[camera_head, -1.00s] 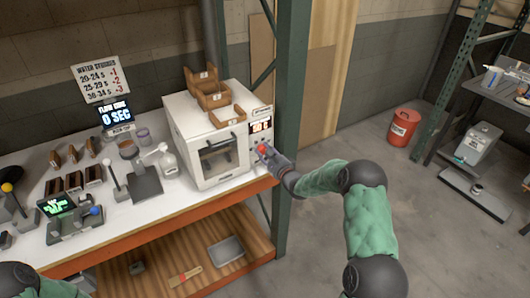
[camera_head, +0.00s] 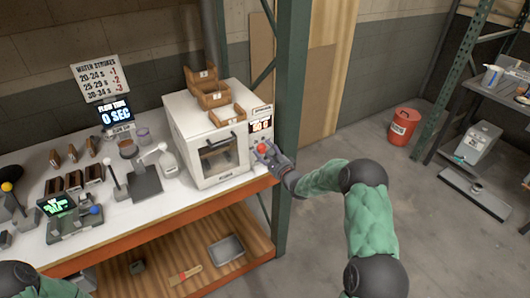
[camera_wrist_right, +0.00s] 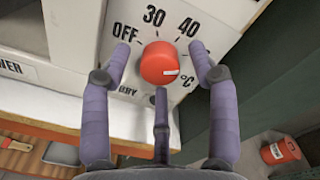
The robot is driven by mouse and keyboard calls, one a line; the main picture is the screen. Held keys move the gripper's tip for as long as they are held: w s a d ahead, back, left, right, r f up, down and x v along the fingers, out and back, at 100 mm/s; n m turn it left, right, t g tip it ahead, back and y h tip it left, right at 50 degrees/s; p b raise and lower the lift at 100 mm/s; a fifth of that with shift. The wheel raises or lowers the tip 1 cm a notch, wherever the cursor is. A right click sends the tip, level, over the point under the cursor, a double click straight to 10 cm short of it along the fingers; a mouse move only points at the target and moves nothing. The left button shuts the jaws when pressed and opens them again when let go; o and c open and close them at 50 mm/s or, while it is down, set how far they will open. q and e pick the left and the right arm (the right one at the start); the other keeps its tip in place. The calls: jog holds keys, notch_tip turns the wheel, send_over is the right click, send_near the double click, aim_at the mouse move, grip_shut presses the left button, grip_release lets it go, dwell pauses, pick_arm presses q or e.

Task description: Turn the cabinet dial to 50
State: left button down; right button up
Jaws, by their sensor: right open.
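The red cabinet dial (camera_wrist_right: 159,64) is on the white cabinet's front panel, and its white pointer mark faces right. I read OFF, 30, 40 and °C around it; a finger covers part of the scale to the right. The dial also shows in the head view (camera_head: 261,148). My right gripper (camera_wrist_right: 160,75) is open, with its fingers around the dial and visible gaps at its sides. It shows at the cabinet's right front in the head view (camera_head: 266,155). My left gripper is out of view.
Wooden trays (camera_head: 213,96) stand on the cabinet. A green rack post (camera_head: 290,90) rises close behind my right gripper. The white worktop (camera_head: 120,215) holds a pump bottle and several tools to the left. A red bucket (camera_head: 403,127) stands on the open floor at right.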

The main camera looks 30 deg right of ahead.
jog(key=s+d, duration=0.1)
jog(key=s, duration=1)
jog(key=shift+s, duration=0.3)
jog(key=s+a+f+n+g, duration=0.45)
jog(key=a+f, duration=0.35)
jog(key=f, duration=0.2)
jog(key=s+a+f+n+g, duration=0.45)
jog(key=a+f, duration=0.35)
jog(key=f, duration=0.3)
jog(key=s+a+f+n+g, duration=0.2)
jog(key=s+a+f+n, duration=0.1)
jog(key=s, duration=0.4)
jog(key=s+a+f+n+g+y, duration=0.1)
jog(key=s+a+f+n+g, duration=0.1)
jog(key=s+a+n, duration=0.3)
jog(key=s+a+f+n+g+y, duration=0.1)
jog(key=s+a+f+n+g, duration=0.2)
jog(key=s, duration=0.7)
jog(key=shift+s+a+f+n+g, duration=0.25)
jog(key=shift+a+f+n+g, duration=0.05)
jog(key=shift+a+n+g, duration=0.35)
